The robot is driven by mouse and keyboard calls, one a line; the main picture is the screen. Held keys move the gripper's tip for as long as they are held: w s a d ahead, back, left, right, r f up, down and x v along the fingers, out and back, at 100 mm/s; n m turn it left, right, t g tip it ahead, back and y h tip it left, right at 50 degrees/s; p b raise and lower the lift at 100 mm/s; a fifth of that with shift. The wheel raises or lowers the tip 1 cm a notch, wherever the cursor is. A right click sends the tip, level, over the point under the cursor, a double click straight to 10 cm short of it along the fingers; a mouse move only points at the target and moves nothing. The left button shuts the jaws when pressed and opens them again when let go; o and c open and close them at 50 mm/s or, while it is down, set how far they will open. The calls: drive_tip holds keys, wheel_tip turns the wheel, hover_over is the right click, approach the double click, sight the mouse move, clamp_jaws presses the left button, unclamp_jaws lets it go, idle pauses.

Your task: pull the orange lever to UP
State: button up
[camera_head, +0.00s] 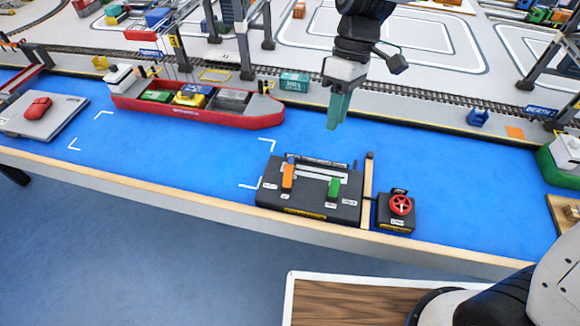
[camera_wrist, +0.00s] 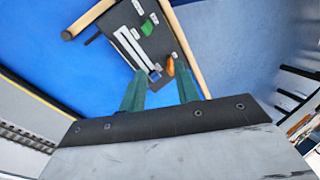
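The orange lever (camera_head: 288,176) stands on the left part of a dark control box (camera_head: 308,205), which sits on the blue surface near the wooden edge. In the wrist view the orange lever (camera_wrist: 170,66) shows just beyond the fingertips, between them in the picture. A green lever (camera_head: 335,188) stands to its right on the same box; it also shows in the wrist view (camera_wrist: 147,30). My gripper (camera_head: 337,122) hangs above and behind the box, clear of both levers. Its teal fingers (camera_wrist: 158,75) are apart with nothing between them. The lever labels are too small to read.
A small dark box with a red handwheel (camera_head: 401,205) stands right of the control box, past a wooden post (camera_head: 367,178). A red cargo ship (camera_head: 200,110) lies at the left. Crane legs and rails run behind. Open blue surface lies right of the handwheel.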

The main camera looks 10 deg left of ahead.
sight(290, 165)
drive_tip(key=a+f+n, duration=0.1)
drive_tip(key=a+f, duration=0.2)
drive_tip(key=a+f+n+g, duration=0.1)
drive_tip(key=a+f, duration=0.1)
drive_tip(key=f, duration=0.1)
drive_tip(key=a+f+n, duration=0.1)
drive_tip(key=a+f, duration=0.1)
drive_tip(key=a, duration=0.1)
drive_tip(key=shift+w+a+f+n+g, duration=0.3)
drive_tip(key=shift+f, duration=0.1)
drive_tip(key=x, duration=0.7)
drive_tip(key=shift+s+d+f, duration=0.1)
drive_tip(key=shift+f, duration=0.25)
clamp_jaws()
